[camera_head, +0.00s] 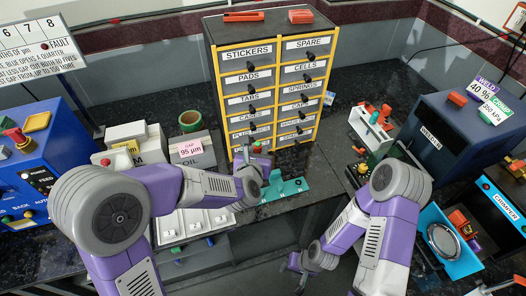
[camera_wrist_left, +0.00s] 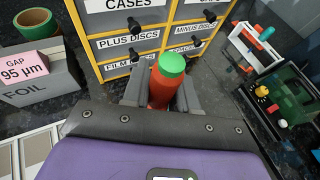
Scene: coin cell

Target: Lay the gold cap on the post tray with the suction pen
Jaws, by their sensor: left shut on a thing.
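My left gripper (camera_wrist_left: 162,95) is shut on an upright red-orange pen with a green top (camera_wrist_left: 171,68), which looks like the suction pen. In the head view my left gripper (camera_head: 254,172) is in front of the drawer cabinet, beside a teal stand (camera_head: 290,187). White trays (camera_head: 196,222) lie to its left, partly hidden by my arm; I cannot tell if one is the post tray. I cannot make out the gold cap. The pen's lower end is hidden. My right gripper (camera_head: 300,268) hangs low, below the bench edge, too small to read.
A labelled drawer cabinet (camera_head: 262,85) stands close behind my left gripper. A foil box (camera_head: 192,152) and green tape roll (camera_head: 190,121) stand to the left. A white rack (camera_head: 371,133), a dark blue machine (camera_head: 445,135) and a blue tray (camera_head: 449,262) stand at right.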

